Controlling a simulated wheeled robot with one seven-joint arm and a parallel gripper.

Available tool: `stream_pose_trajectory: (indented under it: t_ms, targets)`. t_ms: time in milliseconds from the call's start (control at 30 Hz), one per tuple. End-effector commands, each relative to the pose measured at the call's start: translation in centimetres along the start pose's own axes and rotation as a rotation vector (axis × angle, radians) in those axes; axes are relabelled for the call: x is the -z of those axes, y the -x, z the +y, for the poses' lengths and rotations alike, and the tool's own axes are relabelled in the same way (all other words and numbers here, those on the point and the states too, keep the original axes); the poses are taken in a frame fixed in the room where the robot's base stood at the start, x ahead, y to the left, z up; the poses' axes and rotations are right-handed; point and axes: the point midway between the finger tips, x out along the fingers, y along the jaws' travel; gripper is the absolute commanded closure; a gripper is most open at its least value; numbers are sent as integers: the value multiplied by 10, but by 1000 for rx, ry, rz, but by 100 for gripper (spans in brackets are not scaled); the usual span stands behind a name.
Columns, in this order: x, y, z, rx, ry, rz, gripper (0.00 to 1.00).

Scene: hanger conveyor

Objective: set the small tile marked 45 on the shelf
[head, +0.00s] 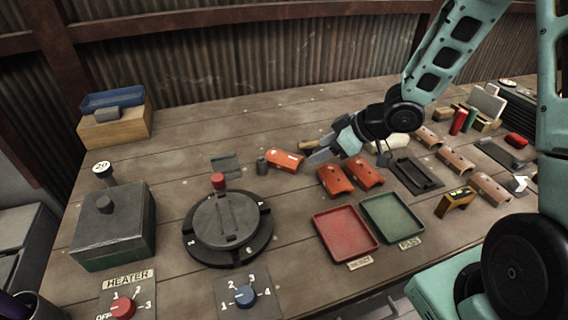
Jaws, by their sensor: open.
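My gripper (325,152) is open and hangs over the middle of the table, just right of an orange curved tile (284,160). Two more orange curved tiles, a left one (334,180) and a right one (365,172), lie side by side below it in the picture. Several paler pink-brown curved tiles, one of them (456,160), lie in a row at the right. Marks on the tiles are too small to read, so I cannot tell which is marked 45. I cannot surely pick out the shelf; a dark slatted rack (416,175) stands right of the orange tiles.
A red tray (345,262) and a green tray (419,232) lie in front. A round dark turntable (258,248) with a red knob and a grey-green heater box (115,226) stand left. A blue tray (112,98) sits on a wooden block at back left. The back middle is clear.

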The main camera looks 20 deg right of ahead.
Motion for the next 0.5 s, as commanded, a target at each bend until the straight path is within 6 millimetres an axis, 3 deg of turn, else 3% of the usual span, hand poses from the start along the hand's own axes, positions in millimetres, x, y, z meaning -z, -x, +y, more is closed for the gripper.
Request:
stream_pose_trajectory:
  t_ms: [100,367,500]
  targets:
    - [-1,-20,-1,3,0,-2,42]
    - [-1,-38,-1,2,1,-2,42]
    - [-4,-59,-2,3,-1,-3,42]
